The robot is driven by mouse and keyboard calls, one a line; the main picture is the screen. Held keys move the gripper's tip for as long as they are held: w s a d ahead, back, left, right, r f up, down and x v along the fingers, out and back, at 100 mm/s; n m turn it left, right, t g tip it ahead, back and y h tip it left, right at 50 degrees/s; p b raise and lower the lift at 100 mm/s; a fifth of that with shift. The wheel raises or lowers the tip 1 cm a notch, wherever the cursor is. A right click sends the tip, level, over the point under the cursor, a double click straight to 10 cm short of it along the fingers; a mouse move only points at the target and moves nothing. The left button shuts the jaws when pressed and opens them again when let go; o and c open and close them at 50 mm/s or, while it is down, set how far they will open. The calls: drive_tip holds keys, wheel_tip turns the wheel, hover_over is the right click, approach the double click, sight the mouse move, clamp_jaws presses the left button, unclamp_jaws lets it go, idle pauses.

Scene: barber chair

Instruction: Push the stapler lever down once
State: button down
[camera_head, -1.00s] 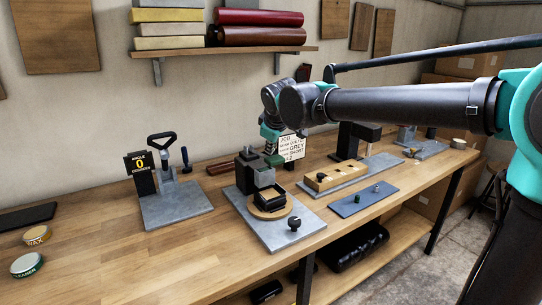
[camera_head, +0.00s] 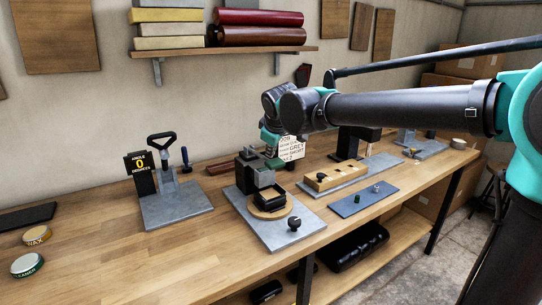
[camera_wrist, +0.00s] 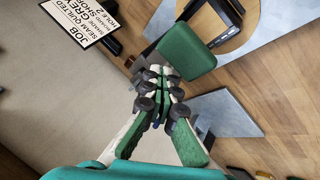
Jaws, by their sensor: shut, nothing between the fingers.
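The stapler (camera_head: 247,174) is a dark upright block on a grey base plate (camera_head: 305,231), with a green lever pad at its top. The green lever pad (camera_head: 273,163) shows larger in the wrist view (camera_wrist: 188,46). A round wooden disc (camera_head: 257,213) with a black square frame (camera_head: 270,197) sits in front of the block. My gripper (camera_wrist: 160,76) is shut and empty, its fingertips right at the pad's edge in the wrist view. In the head view my gripper (camera_head: 270,148) is just above the pad, partly hidden by the arm. Whether they touch is unclear.
A job card (camera_head: 292,148) stands behind the stapler. A lever press (camera_head: 172,195) with an angle sign (camera_head: 139,166) stands to the left.

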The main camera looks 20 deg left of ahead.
drive_tip(key=shift+d+f, duration=0.1)
drive_tip(key=shift+f, duration=0.6)
idle(0.9)
idle(0.3)
drive_tip(key=shift+w+a+r, duration=0.1)
drive_tip(key=shift+a+r, duration=0.05)
drive_tip(key=shift+r, duration=0.85)
drive_tip(key=shift+w+a+r, duration=0.1)
drive_tip(key=shift+r, duration=0.85)
drive_tip(key=shift+w+a+r, duration=0.15)
drive_tip(key=shift+a+r, duration=0.05)
drive_tip(key=shift+r, duration=1.05)
drive_tip(key=shift+w+a+r, duration=0.1)
drive_tip(key=shift+a+r, duration=0.05)
drive_tip(key=shift+r, duration=1.1)
